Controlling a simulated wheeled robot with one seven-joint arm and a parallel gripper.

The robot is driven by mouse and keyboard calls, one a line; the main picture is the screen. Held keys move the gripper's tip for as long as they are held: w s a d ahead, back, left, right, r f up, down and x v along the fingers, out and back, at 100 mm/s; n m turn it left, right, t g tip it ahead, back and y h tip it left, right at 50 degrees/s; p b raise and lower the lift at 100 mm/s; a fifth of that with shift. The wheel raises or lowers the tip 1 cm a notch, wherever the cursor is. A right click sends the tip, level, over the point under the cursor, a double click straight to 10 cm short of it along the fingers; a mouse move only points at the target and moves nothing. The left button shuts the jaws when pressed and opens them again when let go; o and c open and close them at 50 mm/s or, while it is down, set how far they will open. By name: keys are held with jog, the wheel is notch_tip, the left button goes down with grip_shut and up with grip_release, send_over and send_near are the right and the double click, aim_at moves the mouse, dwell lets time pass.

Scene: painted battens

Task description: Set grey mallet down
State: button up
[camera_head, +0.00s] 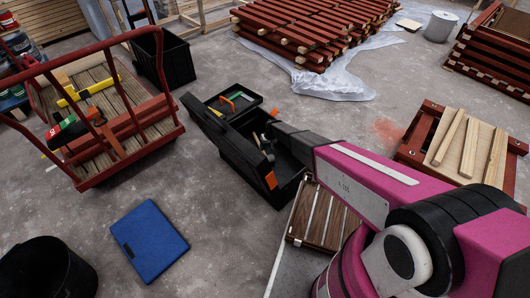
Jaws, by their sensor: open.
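My gripper (267,141) is at the end of my pink and black arm, over the open black toolbox (238,158). It is open, though its fingers are small and dark in this view. A small greyish shape with a thin handle-like part (256,141) shows beside the fingers, inside the toolbox outline. It may be the grey mallet, but I cannot tell for sure. My arm hides part of the toolbox's right side.
A red cart (128,128) with a yellow level (88,90) and tools stands left. A blue case (149,241) and black bin (45,270) are on the floor (215,240). A slatted wooden piece (322,217) lies under my arm. Red battens (310,30) are stacked behind.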

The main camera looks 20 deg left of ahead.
jog(key=v, duration=0.6)
jog(key=s+d+r+m, duration=0.2)
jog(key=d+r, duration=0.7)
jog(key=d, duration=0.3)
jog(key=s+d+r+m+t+h, duration=0.1)
jog(key=s+d+r, duration=0.2)
jog(key=d+r, duration=0.8)
jog(key=s+d+r+m, duration=0.2)
jog(key=d+r, duration=0.5)
jog(key=d, duration=0.7)
jog(key=s+d+r+m, duration=0.1)
jog(key=s+d+r, duration=0.4)
jog(key=d, duration=0.2)
jog(key=s+d+r+m+h, duration=0.1)
jog(key=s+d+r+m, duration=0.1)
jog(key=s+d+r, duration=0.3)
jog(key=s+d, duration=0.1)
jog(key=d, duration=0.2)
jog(key=shift+r, duration=0.35)
